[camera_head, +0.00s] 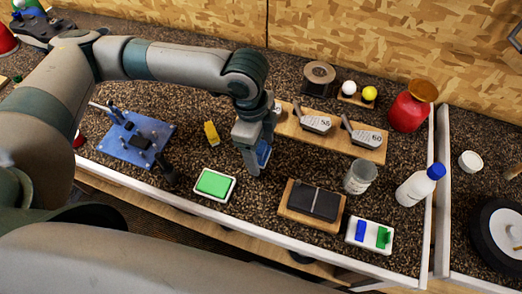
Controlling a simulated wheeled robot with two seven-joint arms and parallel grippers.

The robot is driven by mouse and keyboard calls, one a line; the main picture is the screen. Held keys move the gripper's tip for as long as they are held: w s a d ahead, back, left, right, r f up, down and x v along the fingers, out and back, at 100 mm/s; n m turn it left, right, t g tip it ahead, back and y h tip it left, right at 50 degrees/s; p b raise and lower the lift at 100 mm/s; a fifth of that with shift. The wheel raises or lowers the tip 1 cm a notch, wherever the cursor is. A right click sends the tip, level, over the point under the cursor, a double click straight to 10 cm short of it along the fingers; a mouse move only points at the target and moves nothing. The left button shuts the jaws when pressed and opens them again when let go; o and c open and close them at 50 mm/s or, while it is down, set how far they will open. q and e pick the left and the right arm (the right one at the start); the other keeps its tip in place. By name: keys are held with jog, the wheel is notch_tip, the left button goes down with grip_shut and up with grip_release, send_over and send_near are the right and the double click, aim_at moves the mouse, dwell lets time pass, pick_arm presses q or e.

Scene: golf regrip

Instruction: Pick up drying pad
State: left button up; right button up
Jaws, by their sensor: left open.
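No item is labelled as the drying pad, and I cannot tell which pad it is. A green pad (214,183) lies in a shallow white tray (201,193) near the front edge of the counter. A dark grey folded pad (313,201) lies on a wooden board (292,211) to the right. My left gripper (254,168) points down between these two, open, close above the speckled counter. A small blue item (263,153) shows at its fingers; whether it is between or behind them is unclear. My right gripper is out of view.
A blue fixture plate (118,150) and yellow item (211,133) lie left. Club heads rest on a wooden rack (370,151) behind. A jar (360,176), white bottle (414,187), red container (408,111) and white tray with blue and green pieces (369,247) stand right.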

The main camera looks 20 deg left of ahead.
aim_at(263, 148)
pick_arm(q)
jog(key=c, duration=1.1)
jog(key=shift+c, duration=0.2)
jog(key=shift+r, duration=0.1)
jog(key=shift+r, duration=0.4)
notch_tip(263, 148, up, 3)
jog(key=shift+d+r+b, duration=0.15)
jog(key=shift+b, duration=0.65)
jog(key=s+d+r+b, duration=0.2)
jog(key=s+d+r, duration=0.4)
jog(key=s+d, duration=0.1)
jog(key=shift+s+d+r, duration=0.4)
jog(key=shift+s, duration=0.3)
